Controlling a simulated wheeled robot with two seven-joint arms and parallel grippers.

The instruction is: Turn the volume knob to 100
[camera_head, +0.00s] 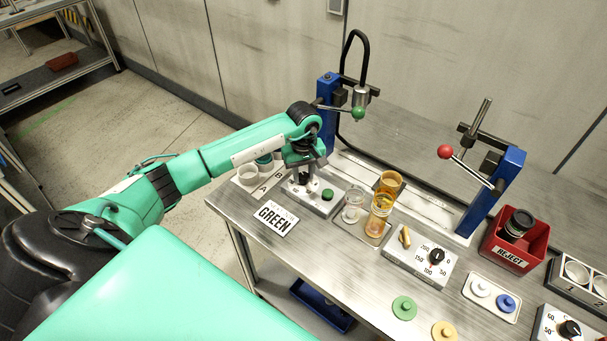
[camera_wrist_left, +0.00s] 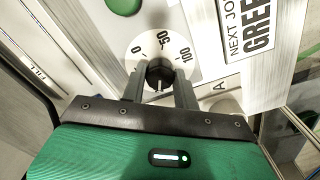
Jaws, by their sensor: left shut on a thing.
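My left gripper (camera_head: 303,178) points down over a small grey control box (camera_head: 322,206) and is shut on a black knob (camera_wrist_left: 158,74). In the left wrist view its fingers stand on both sides of this knob, over a round white dial (camera_wrist_left: 148,47) marked 0, 50 and 100. I cannot make out clearly where the knob points. Another black knob (camera_head: 436,257) stands free on a white box (camera_head: 412,270) with a scale from 0 to 200. No readable label tells which knob is the volume knob. My right gripper is not in view.
A green button (camera_head: 327,194) sits beside the held knob. A red reject bin (camera_head: 516,245) and another dial box (camera_head: 562,325) are at the right. Green and yellow discs lie at the table's front.

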